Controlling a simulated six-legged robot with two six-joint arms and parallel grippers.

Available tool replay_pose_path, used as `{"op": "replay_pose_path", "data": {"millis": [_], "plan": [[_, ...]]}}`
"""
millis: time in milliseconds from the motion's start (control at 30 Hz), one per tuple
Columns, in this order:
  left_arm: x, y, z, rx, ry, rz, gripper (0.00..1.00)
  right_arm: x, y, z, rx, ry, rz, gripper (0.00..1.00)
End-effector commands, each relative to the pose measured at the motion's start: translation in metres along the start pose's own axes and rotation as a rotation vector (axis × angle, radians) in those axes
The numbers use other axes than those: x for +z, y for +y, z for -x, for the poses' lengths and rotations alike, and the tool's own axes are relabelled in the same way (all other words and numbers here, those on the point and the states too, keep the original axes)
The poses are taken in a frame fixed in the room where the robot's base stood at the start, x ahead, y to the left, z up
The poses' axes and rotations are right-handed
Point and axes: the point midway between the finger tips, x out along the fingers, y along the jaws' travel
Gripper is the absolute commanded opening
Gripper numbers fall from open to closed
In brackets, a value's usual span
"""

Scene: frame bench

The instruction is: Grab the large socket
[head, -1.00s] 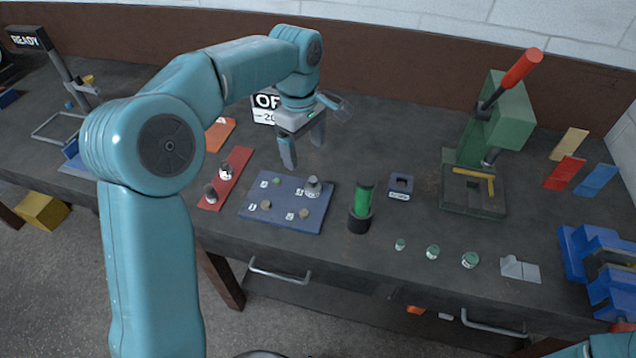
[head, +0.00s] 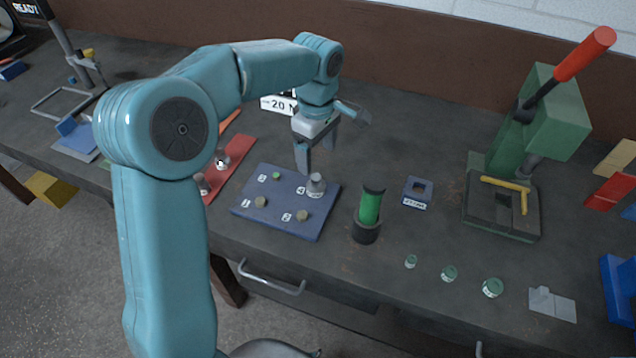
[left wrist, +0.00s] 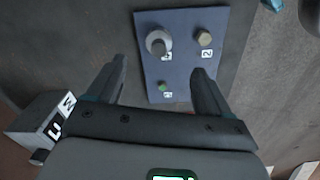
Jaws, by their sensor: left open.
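A grey metal socket (head: 316,185) stands upright at mark 4 on the blue numbered plate (head: 270,224). The left wrist view shows this socket (left wrist: 158,42) from above, beyond and between my fingers. Two more grey sockets, a farther one (head: 221,160) and a nearer one (head: 202,184), stand on the red strip (head: 238,156). I cannot tell for sure which socket is largest. My left gripper (head: 316,160) is open and empty, pointing down just behind and above the plate's back right corner. It also shows in the left wrist view (left wrist: 160,75).
A green cylinder in a black holder (head: 367,225) stands right of the plate. A green press (head: 530,140) stands farther right. Several small green-topped pieces lie near the front edge. The bench behind the press and plate is mostly clear.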

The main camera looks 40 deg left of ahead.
Motion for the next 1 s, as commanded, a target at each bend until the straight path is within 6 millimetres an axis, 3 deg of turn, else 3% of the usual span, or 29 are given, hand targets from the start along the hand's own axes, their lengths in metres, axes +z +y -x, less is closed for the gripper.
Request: {"op": "replay_pose_path", "data": {"millis": [133,367,633,933,967,1000], "plan": [[0.000,-0.001,-0.031,-0.004,0.000,0.000,0.80,0.000,-0.001,0.002,0.000,0.000,0.000,0.69],[0.001,0.001,-0.050,-0.002,-0.001,-0.001,0.80,0.000,-0.001,0.004,0.000,0.000,0.000,0.69],[0.001,0.002,-0.091,-0.004,-0.001,-0.001,0.80,0.000,-0.005,0.014,0.000,0.000,0.000,0.69],[0.001,0.004,-0.099,0.000,0.000,-0.001,0.80,0.000,-0.005,0.014,0.000,0.000,0.000,0.69],[0.001,0.004,-0.099,0.000,0.000,-0.001,0.77,0.000,-0.005,0.014,0.000,0.000,0.000,0.69],[0.001,0.004,-0.099,0.000,0.000,-0.001,0.64,0.000,-0.005,0.014,0.000,0.000,0.000,0.69]]}}
